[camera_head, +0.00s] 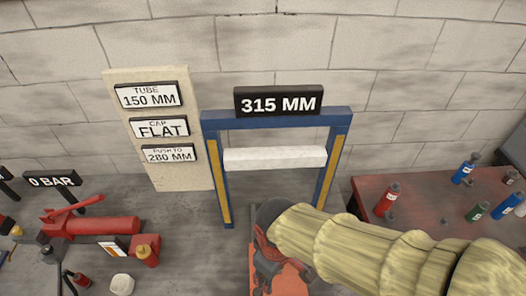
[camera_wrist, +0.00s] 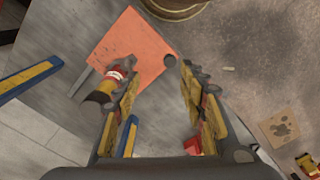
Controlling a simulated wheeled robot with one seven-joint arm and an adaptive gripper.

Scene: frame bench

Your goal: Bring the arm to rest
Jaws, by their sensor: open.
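My arm, in a pale yellow sleeve, reaches in from the lower right of the head view. My gripper (camera_wrist: 160,78) shows in the wrist view with its two fingers spread apart. It is open, with nothing between the fingers. The orange board also shows in the wrist view (camera_wrist: 135,45). A red and yellow object with a white band (camera_wrist: 112,82) is beside the left finger, outside the jaws; I cannot tell whether they touch.
A blue frame (camera_head: 278,122) with a white crossbar (camera_head: 275,158) and a "315 MM" sign (camera_head: 278,100) stands at the wall. Left are a sign board (camera_head: 182,176) and a red pump (camera_head: 95,227). Right, a red-topped table (camera_head: 420,205) carries several small bottles.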

